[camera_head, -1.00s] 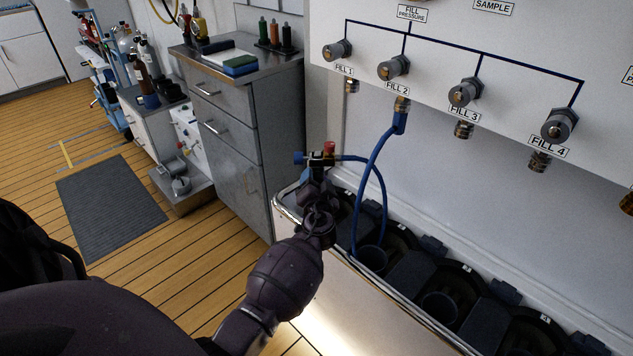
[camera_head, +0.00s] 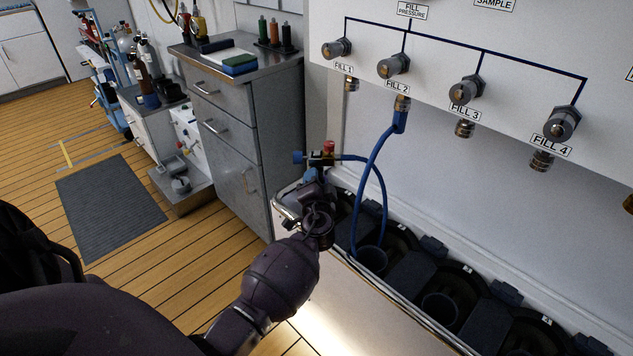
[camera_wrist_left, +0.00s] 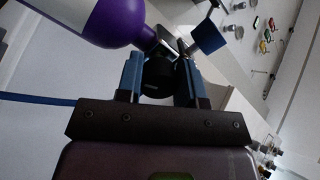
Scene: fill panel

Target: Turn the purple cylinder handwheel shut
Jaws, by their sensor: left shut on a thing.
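My left gripper (camera_head: 316,180) is over the near left corner of the trough, below the fill panel. In the left wrist view, its two blue fingers (camera_wrist_left: 160,82) are shut on the black handwheel (camera_wrist_left: 157,80) of the purple cylinder. The purple cylinder (camera_wrist_left: 120,20) shows at the top left of that view, its rounded purple shoulder beside the valve and its pale body running off the edge. In the head view my gripper and wrist hide the cylinder and handwheel. My right gripper is not in view.
A blue hose (camera_head: 372,165) runs from the FILL 2 outlet to the valve area, beside a red knob (camera_head: 329,147). The trough (camera_head: 375,275) holds several dark round sockets. A grey drawer cabinet (camera_head: 225,120) stands behind left. Wooden floor is open at left.

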